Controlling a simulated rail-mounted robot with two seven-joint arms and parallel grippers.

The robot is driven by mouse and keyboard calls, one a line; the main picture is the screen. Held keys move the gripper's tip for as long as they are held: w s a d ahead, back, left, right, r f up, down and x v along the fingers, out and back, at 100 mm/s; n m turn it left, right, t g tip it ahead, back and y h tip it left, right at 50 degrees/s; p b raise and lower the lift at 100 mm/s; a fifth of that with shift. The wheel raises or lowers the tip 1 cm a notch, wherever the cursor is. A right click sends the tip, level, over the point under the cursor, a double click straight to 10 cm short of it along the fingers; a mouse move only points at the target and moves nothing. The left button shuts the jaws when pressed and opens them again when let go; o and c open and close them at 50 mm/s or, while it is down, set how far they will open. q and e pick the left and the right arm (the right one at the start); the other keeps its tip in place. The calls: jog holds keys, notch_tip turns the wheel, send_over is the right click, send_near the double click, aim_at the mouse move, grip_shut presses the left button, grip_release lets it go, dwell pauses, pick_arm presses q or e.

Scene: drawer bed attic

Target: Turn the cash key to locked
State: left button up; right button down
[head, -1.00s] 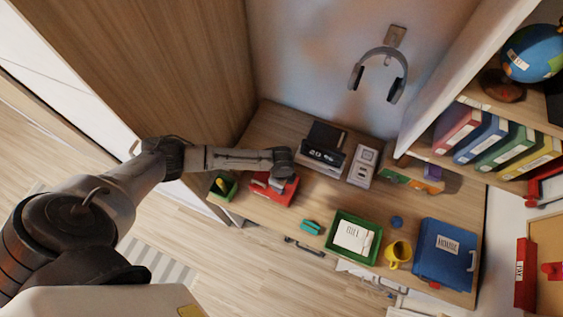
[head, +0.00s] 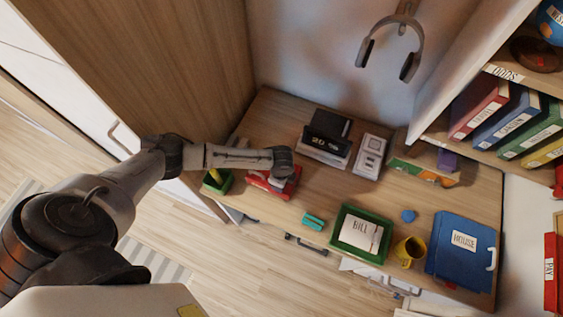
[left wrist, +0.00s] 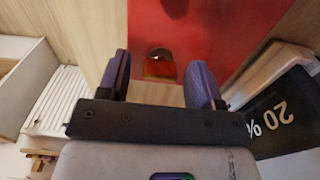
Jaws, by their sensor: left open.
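The red cash box (head: 258,184) lies near the left end of the desk. Its red top fills the upper middle of the left wrist view (left wrist: 235,30). A small orange-red and brassy piece, apparently the key (left wrist: 160,69), sits at a round metal lock (left wrist: 159,53) near the box's edge. My left gripper (head: 280,180) is over the cash box, pointing down. In the left wrist view its two dark fingers are apart, one on each side of the key (left wrist: 161,72), with visible gaps. The lock's markings cannot be read. My right gripper is not in view.
A green pot (head: 218,181) is to the left. A green bill tray (head: 340,246), a teal block (head: 313,221), a yellow mug (head: 409,250) and a blue house binder (head: 461,255) are farther right.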

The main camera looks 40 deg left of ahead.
pick_arm(q)
jog(key=shift+c, duration=0.2)
jog(key=c, duration=0.9)
jog(key=shift+r+n+p, duration=0.25)
jog(key=shift+n+p, duration=0.45)
jog(key=shift+p, duration=0.4)
jog(key=n+p, duration=0.4)
jog(key=shift+d, duration=0.1)
jog(key=shift+n+p, duration=0.95)
jog(key=shift+n, duration=0.15)
jog(key=n+p, duration=0.3)
jog(key=n, duration=0.2)
jog(key=shift+f+p, duration=0.1)
jog(key=shift+p, duration=0.2)
jog(key=n+p, duration=0.2)
jog(key=n, duration=0.2)
jog(key=shift+f, duration=0.1)
jog(key=shift+n, duration=0.6)
